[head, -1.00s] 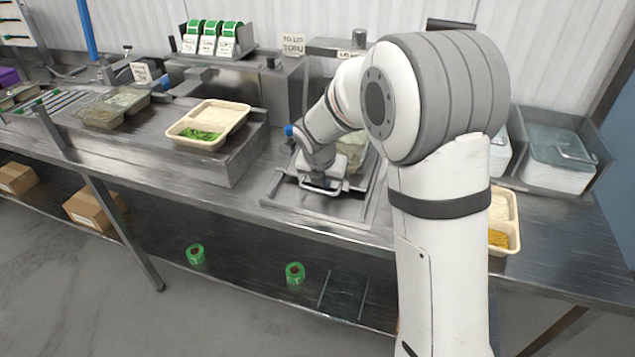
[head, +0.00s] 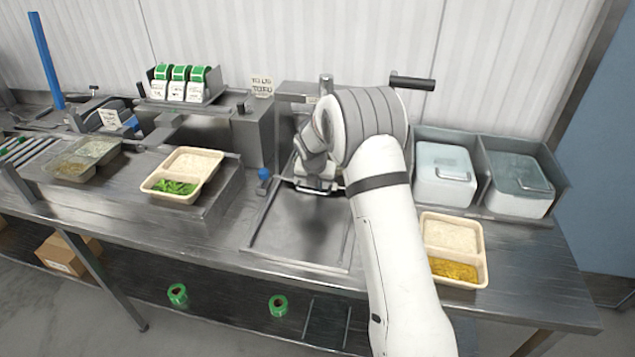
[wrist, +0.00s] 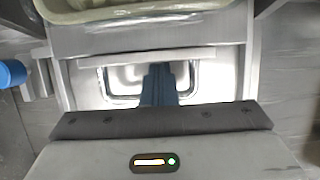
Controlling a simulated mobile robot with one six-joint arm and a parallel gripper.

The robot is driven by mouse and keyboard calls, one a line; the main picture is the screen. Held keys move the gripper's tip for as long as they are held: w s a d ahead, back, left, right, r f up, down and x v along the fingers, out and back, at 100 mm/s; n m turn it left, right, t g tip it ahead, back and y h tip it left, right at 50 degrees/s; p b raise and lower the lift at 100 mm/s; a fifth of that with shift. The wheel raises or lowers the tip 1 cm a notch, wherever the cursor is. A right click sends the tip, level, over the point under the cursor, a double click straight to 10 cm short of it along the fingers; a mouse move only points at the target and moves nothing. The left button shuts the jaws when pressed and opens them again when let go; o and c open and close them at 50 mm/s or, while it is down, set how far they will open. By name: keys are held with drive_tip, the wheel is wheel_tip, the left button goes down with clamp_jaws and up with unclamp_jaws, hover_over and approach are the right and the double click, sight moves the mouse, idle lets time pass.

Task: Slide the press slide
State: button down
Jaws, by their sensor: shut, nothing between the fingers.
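The press slide (wrist: 205,86) is a metal plate with a bar handle across its front, seen close in the wrist view. In the head view its handle (head: 298,188) shows at the back of the metal guide frame (head: 258,225), near the press. My gripper's blue fingers (wrist: 158,88) are shut with nothing between them and overlap the middle of the handle; I cannot tell whether they touch it. In the head view my gripper (head: 320,187) is at the slide's front. A cream tray (wrist: 100,10) sits beyond the handle. My arm hides most of the slide and press.
A blue knob (head: 264,174) stands at the frame's left. A tray with greens (head: 172,188) sits on a raised block to the left. A tray with yellow food (head: 455,272) is right of my arm. Lidded bins (head: 443,175) stand at the back right. The frame's front is empty.

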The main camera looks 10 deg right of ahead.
drive_tip(key=shift+w+r, duration=0.35)
drive_tip(key=shift+r+p, duration=0.35)
drive_tip(key=shift+r, duration=0.05)
drive_tip(key=s+d+r+m+p, duration=0.1)
drive_tip(key=s+d+r+m, duration=0.1)
drive_tip(key=s+r+m, duration=0.75)
drive_tip(key=s+d+r+m, duration=0.2)
drive_tip(key=s+r+m, duration=0.4)
drive_tip(key=s+r, duration=0.5)
drive_tip(key=s+d+f+m+b, duration=0.1)
drive_tip(key=s+m, duration=0.7)
drive_tip(key=s, duration=0.4)
drive_tip(key=s+d+f+m+y+b, duration=0.1)
drive_tip(key=s+f+m+b, duration=0.1)
drive_tip(key=s+m, duration=0.6)
drive_tip(key=s, duration=0.4)
drive_tip(key=shift+s+g+b, duration=0.3)
drive_tip(key=shift+g, duration=0.1)
